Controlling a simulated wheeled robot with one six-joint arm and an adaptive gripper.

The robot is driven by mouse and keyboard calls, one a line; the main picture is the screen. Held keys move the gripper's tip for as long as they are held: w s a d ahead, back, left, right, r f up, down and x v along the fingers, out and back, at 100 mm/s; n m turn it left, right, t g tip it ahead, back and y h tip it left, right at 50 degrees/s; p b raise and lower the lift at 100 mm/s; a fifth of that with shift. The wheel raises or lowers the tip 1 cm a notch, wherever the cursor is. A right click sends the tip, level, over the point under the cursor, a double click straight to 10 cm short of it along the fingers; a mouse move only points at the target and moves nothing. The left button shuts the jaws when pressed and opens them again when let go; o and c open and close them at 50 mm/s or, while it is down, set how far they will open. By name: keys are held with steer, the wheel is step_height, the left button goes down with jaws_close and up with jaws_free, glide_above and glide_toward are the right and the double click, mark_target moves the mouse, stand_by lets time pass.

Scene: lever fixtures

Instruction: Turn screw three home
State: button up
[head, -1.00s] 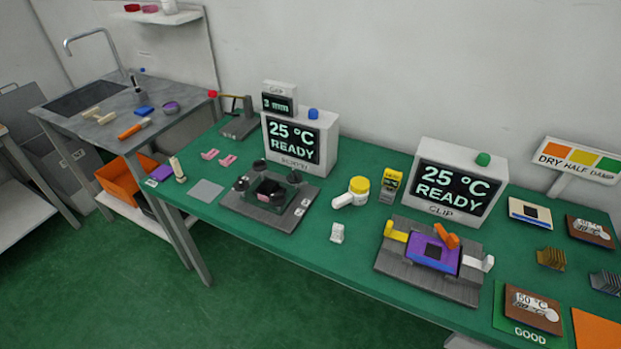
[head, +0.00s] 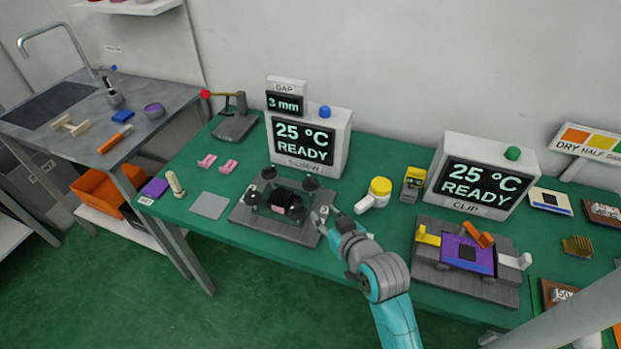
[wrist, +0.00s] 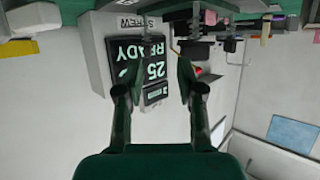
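The screw fixture is a grey plate (head: 245,222) with several black knobs around a dark centre block holding a pink piece (head: 279,209). A black knob (head: 310,184) stands at its back right, another (head: 250,198) at its left. I cannot read which is screw three. My gripper (head: 322,216) is at the plate's right edge in the head view, apart from the left knobs; whether it touches the nearest knob cannot be told. In the wrist view, my gripper (wrist: 157,70) has its two fingers apart with nothing between them. Knobs and screws show upside down beyond the fingers (wrist: 205,28).
Behind the fixture stands the screw display (head: 300,143), reading 25 °C READY, with a 3 mm gap box (head: 286,102). The clip fixture (head: 430,268) is further right. A grey square (head: 209,206) lies left.

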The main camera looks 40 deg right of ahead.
mark_target(311, 179)
steer(key=w+d, duration=0.1)
steer(key=w, duration=0.3)
steer(key=w+d, duration=0.2)
steer(key=w, duration=0.2)
steer(key=w+d, duration=0.2)
steer(key=w, duration=0.3)
steer(key=shift+f, duration=0.4)
jaws_close()
